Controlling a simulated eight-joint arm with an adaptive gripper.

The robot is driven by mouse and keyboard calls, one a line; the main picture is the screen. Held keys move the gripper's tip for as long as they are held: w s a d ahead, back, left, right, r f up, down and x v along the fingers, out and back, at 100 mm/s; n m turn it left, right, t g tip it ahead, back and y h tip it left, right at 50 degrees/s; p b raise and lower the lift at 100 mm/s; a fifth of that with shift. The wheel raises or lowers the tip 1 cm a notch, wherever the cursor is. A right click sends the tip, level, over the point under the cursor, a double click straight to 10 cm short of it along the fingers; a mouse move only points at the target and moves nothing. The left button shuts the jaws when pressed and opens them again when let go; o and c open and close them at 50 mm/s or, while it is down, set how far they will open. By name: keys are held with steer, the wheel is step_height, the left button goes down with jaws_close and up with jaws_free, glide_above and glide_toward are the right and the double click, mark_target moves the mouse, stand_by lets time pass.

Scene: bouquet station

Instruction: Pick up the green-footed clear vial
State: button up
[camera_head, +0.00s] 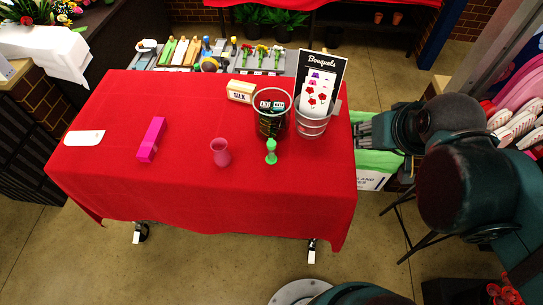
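A small vial (271,151) with a bright green foot and green upper part stands upright on the red-covered table (200,195), right of centre. Its middle is narrow, and its clear part is too small to make out. It stands just in front of a dark wire-rimmed glass container (272,122). My dark teal arm is at the right, beyond the table's right edge. Its end, with what looks like my gripper (364,130), is beside that edge, well to the right of the vial and apart from it. I cannot make out its fingers clearly.
A pink translucent vase (220,152) stands left of the vial. A magenta block (151,139), a white card (84,138) and a "SILK" box (240,91) are further left. A metal bucket (312,124) with a "Bouquets" sign (321,75) stands between my arm and the vial. The front table area is clear.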

steer(key=w+a+f+n+g, duration=0.2)
steer(key=w+a+n, duration=0.3)
steer(key=a, duration=0.1)
steer(key=n+g+p, duration=0.1)
steer(key=n+g, duration=0.4)
steer(key=n, duration=0.9)
glide_above(271, 143)
steer(key=f, duration=1.4)
steer(key=shift+s+d, duration=0.15)
steer(key=shift+d, duration=0.1)
steer(key=shift+a+f+n, duration=0.3)
steer(key=shift+f, duration=0.05)
steer(key=shift+f, duration=1.25)
steer(key=shift+f, duration=0.1)
steer(key=shift+d+f, duration=0.15)
steer(key=shift+f, duration=2.35)
